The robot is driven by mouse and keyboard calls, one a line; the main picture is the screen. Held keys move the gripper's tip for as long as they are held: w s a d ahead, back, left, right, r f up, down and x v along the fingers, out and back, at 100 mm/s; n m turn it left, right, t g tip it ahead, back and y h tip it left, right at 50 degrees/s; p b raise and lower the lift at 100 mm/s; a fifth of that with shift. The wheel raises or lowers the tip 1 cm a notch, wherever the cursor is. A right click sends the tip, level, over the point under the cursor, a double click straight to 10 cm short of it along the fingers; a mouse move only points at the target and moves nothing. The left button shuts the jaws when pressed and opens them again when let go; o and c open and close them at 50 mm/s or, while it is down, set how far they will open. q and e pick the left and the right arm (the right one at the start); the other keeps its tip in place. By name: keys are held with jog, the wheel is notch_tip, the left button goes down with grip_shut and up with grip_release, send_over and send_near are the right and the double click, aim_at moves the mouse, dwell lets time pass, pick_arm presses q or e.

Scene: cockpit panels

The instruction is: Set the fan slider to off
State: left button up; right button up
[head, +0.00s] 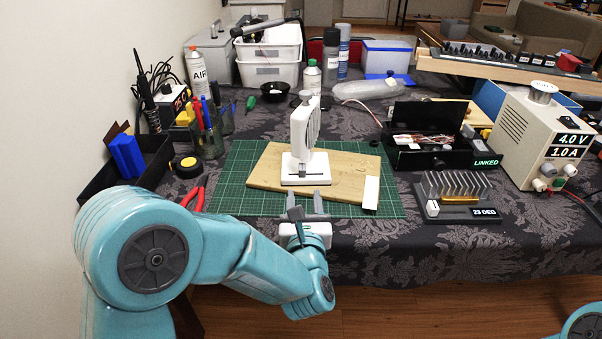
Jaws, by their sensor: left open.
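A white desk fan (302,135) stands upright on a wooden board (262,172) in the middle of the table. Its white base (291,180) faces me, with a thin dark slider slot (305,174) on it. The slider's knob is too small for me to tell its position. My left gripper (304,203) is open and empty, just in front of the fan base and apart from it, its two grey fingers pointing at the base. My right gripper is out of view; only a teal part of my right arm shows at the lower right corner.
A green cutting mat (228,180) lies under the board. A white block (371,192) lies on the board's right. Right of it stand a finned heat sink unit (455,195), a black box (425,155) and a power supply (540,135). Red-handled pliers (195,198) lie left.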

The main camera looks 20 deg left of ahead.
aim_at(303, 172)
pick_arm(q)
jog(key=x, duration=0.9)
